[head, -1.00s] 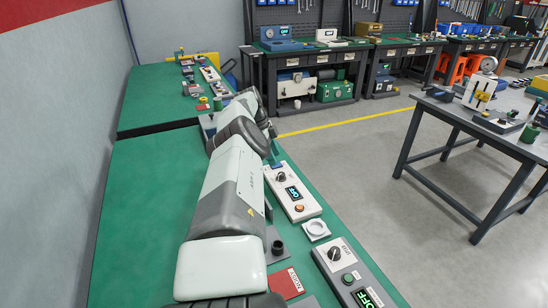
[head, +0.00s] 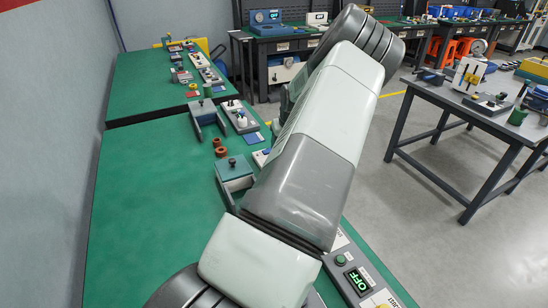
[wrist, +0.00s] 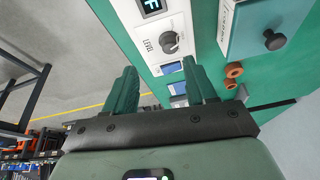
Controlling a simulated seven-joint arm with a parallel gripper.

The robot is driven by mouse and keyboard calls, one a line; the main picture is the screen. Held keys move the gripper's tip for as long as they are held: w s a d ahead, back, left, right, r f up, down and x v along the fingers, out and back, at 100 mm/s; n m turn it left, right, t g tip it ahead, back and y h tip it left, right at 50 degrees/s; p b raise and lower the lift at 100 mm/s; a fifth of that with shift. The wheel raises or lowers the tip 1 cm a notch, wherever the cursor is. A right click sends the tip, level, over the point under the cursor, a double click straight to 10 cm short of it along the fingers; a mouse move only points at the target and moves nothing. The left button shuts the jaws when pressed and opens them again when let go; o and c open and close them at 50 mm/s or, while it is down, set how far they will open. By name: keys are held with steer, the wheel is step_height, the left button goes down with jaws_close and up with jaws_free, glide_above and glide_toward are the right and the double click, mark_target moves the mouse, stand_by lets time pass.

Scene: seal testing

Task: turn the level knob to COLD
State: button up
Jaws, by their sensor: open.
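The level knob (wrist: 168,42) is a round dark grey knob on a white panel (wrist: 178,18), with the word LEVEL printed beside it. Its pointer setting is too small to read, and I see no COLD mark. My gripper (wrist: 160,82) has two green fingers, spread wide and empty. In the wrist view the knob shows beyond the gap between the fingertips, apart from them. A dark display (wrist: 152,6) on the panel is cut off by the top edge. In the head view my arm hides the gripper and the knob.
A teal block (head: 233,172) with a dark knob stands on the green bench (head: 150,210), near copper rings (head: 220,148). It also shows in the wrist view (wrist: 262,30). An OFF display (head: 358,280) is at the bench's right edge. The bench's left side is clear.

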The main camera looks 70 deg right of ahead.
steer(key=shift+n+t, duration=0.3)
steer(key=shift+n, duration=0.4)
steer(key=x, duration=0.5)
steer(key=w+x, duration=0.1)
steer(key=x, duration=0.4)
steer(key=shift+w+a+r, duration=0.1)
steer(key=shift+w+r, duration=0.15)
